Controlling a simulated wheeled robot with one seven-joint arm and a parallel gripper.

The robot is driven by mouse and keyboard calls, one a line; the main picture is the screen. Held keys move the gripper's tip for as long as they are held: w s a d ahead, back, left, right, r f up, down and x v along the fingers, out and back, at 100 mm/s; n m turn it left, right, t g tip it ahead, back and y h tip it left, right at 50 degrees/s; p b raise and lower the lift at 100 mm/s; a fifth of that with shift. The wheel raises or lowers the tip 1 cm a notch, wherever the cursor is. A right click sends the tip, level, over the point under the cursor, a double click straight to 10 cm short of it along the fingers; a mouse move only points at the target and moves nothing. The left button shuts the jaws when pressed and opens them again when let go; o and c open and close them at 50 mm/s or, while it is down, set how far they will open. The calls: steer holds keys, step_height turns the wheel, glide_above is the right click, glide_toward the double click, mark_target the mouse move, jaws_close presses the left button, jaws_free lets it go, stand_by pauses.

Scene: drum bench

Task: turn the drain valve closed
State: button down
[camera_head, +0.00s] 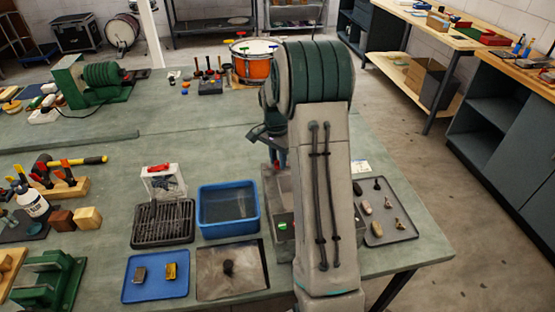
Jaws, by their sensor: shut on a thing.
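A grey metal tank (277,184) stands on the bench, right of the blue tub, largely hidden behind my arm. A small green handle (283,226) shows on its near side, just left of my arm; it may be the drain valve, and I cannot tell its turn position. My gripper (278,160) shows only in part beyond the arm, pointing down near the tank's far end. It appears apart from the green handle. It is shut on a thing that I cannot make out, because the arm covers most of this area.
A grey tray (384,230) with small parts lies right of my arm. An orange drum (252,66) stands behind.

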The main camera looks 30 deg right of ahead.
mark_target(276, 162)
steer(key=n+b, duration=0.1)
steer(key=n, duration=0.3)
steer(key=shift+b, duration=0.35)
steer(key=n+b, duration=0.1)
steer(key=n, duration=0.3)
steer(key=shift+n+t, duration=0.3)
steer(key=n+b, duration=0.1)
steer(key=n, duration=0.3)
steer(key=shift+r, duration=0.1)
steer(key=shift+n, duration=2.1)
steer(key=shift+t, duration=0.3)
steer(key=c, duration=1.2)
jaws_free()
step_height(276, 162, up, 14)
steer(key=b, duration=0.1)
steer(key=shift+s+a, duration=0.15)
steer(key=shift+a, duration=0.3)
